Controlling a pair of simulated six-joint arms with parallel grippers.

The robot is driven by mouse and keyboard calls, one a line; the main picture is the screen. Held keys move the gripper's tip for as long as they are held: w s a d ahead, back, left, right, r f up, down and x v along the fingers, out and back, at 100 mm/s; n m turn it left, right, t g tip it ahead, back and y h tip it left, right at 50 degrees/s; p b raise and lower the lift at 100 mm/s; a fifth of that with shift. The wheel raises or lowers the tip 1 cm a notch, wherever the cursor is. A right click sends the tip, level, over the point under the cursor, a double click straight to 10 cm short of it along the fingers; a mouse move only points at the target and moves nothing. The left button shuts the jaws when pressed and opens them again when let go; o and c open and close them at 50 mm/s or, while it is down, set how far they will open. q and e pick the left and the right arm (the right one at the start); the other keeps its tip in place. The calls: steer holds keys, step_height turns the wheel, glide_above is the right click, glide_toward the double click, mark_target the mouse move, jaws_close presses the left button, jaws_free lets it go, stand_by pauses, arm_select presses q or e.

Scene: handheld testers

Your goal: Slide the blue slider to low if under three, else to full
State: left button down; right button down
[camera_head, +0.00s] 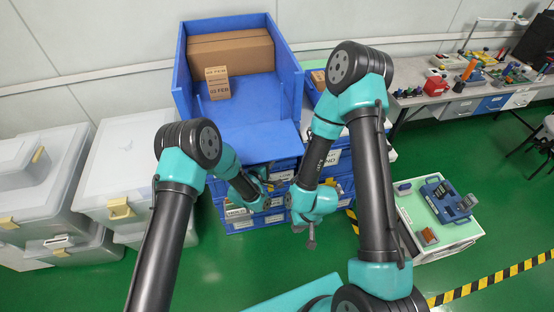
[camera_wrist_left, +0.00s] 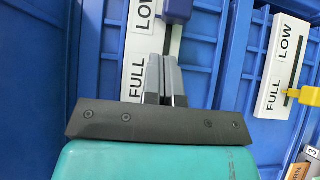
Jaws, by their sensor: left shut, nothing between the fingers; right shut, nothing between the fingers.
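In the left wrist view the blue slider (camera_wrist_left: 177,11) sits at the top edge, beside the word LOW on a white panel (camera_wrist_left: 140,50) with a dark slot. Part of the slider is cut off by the frame. My left gripper (camera_wrist_left: 164,60) is shut and empty over this panel, beside the word FULL. Its tips are below the slider in the picture and look apart from it. In the head view my left gripper (camera_head: 265,184) is small by the blue crates. My right gripper (camera_head: 311,243) is shut and empty, pointing down over the floor.
A second LOW/FULL panel (camera_wrist_left: 283,60) has a yellow slider (camera_wrist_left: 305,96) beside FULL. A label reading 3 (camera_wrist_left: 313,153) shows at the lower right. A blue open bin (camera_head: 284,40) holds boxes. A small table (camera_head: 450,236) with a blue case stands right.

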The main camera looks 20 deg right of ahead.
arm_select(q)
steer(key=v, duration=1)
steer(key=s+a+f+m+g+y, duration=0.2)
steer(key=a+f+y, duration=0.15)
steer(key=a, duration=0.85)
steer(key=s+a+f+m+g+y, duration=0.1)
steer(key=s+a+f+g+y, duration=0.3)
steer(key=a, duration=0.7)
steer(key=s+a+r+m+g+y, duration=0.1)
steer(key=s+a+m+g+y, duration=0.1)
steer(key=s+a, duration=1.1)
steer(key=shift+s+a+m+g+y, duration=0.15)
steer(key=shift+s+m+g+y, duration=0.15)
steer(key=shift+s+g+y, duration=0.55)
steer(key=shift+w+h, duration=0.2)
steer(key=shift+h, duration=0.1)
